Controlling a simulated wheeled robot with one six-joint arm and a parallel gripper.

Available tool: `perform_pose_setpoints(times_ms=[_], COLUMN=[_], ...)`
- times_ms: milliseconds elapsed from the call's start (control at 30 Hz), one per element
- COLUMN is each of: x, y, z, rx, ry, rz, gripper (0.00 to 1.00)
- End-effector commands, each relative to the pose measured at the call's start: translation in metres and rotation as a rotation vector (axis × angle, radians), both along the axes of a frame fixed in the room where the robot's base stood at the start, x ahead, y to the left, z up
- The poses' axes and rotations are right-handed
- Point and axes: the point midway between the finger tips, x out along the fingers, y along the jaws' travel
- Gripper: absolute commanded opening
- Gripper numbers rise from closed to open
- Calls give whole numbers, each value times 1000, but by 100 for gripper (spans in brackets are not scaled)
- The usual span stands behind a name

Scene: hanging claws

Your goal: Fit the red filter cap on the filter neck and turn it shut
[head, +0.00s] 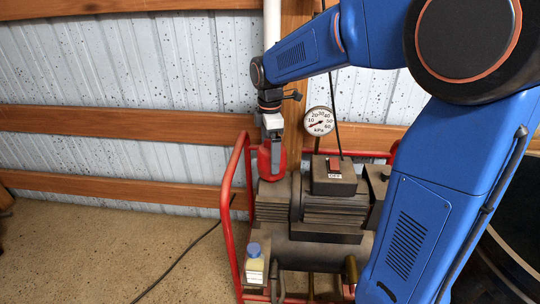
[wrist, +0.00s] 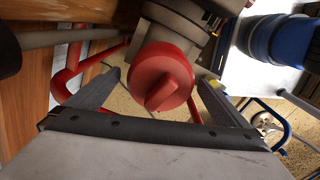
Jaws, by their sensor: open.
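The red filter cap (head: 271,160) is at the upper left of the grey pump, under my gripper (head: 271,138). In the wrist view the cap (wrist: 160,78) is a round red disc with a raised grip ridge, facing me. My gripper (wrist: 158,78) is open, with one finger on each side of the cap and visible gaps between. The filter neck is hidden behind the cap, so I cannot tell how well the cap is seated or turned.
The pump (head: 325,210) stands inside a red tube frame (head: 227,220). A small blue-capped bottle (head: 254,268) is at the front left. A black cable (head: 180,258) lies on the floor, which is clear at left.

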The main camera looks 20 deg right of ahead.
Motion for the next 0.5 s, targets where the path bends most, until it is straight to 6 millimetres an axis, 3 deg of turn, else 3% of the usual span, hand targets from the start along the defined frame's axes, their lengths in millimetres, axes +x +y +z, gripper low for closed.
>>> perform_pose_setpoints(times_ms=[500], x=[0], y=[0], z=[25], rx=[0], ry=[-1], rz=[0], gripper=[100])
